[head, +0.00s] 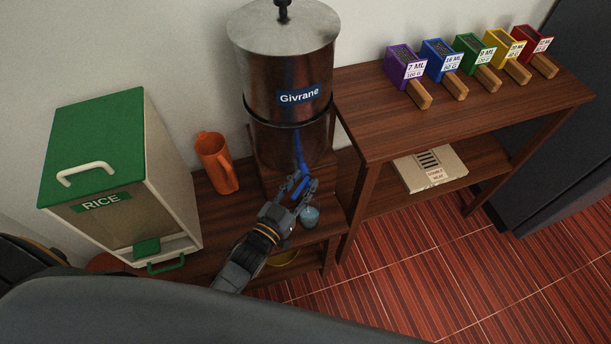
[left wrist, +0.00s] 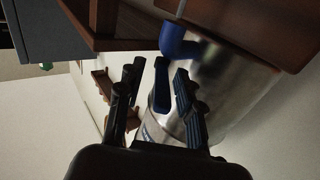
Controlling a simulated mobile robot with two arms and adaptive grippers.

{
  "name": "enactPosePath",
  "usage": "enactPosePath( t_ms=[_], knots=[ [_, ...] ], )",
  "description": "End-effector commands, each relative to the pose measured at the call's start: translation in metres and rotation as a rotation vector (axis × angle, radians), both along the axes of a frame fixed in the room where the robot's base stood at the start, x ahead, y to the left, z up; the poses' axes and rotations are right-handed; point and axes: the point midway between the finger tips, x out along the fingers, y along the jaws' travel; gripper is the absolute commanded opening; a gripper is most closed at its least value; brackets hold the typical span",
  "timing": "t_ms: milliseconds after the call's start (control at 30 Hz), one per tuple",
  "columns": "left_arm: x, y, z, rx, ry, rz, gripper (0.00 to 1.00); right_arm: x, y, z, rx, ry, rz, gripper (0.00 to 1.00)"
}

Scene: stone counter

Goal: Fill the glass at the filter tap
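The steel water filter (head: 285,65), labelled Givrane, stands on a low wooden stand. Its blue tap (head: 299,160) is on the front and also shows in the left wrist view (left wrist: 177,42). My left gripper (head: 299,188) is at the tap. In the left wrist view its fingers (left wrist: 158,88) are apart, with the blue tap lever (left wrist: 162,86) between them; I cannot tell whether they touch it. A small bluish glass (head: 310,217) is just right of and below the gripper, partly hidden by it. Its water level cannot be made out. My right gripper is not in view.
An orange jug (head: 216,162) stands left of the filter. A green-lidded rice bin (head: 165,200) is further left. A wooden table (head: 385,110) with several coloured scoop boxes stands right. Tiled floor is clear at lower right.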

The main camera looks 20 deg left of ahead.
Motion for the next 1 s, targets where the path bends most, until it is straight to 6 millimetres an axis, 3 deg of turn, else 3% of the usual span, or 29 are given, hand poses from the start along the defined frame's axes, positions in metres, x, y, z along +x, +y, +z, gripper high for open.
enactPosePath(
  t_ms=[200, 467, 500, 667, 1000],
  knots=[
    [0.016, -0.005, 0.000, -0.001, 0.001, 0.000, 0.36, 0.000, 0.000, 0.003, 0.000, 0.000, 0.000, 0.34],
    [0.018, -0.005, 0.000, 0.000, 0.001, 0.000, 0.36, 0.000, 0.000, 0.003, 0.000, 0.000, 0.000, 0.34],
    [0.018, -0.005, 0.000, 0.000, 0.001, 0.000, 0.34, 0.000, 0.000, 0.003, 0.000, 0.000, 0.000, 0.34],
    [0.017, -0.005, 0.000, 0.000, 0.001, 0.000, 0.01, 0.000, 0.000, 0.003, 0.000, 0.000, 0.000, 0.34],
    [0.017, -0.002, 0.000, 0.001, 0.001, 0.000, 0.00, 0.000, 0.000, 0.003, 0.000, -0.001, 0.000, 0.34]
  ],
)
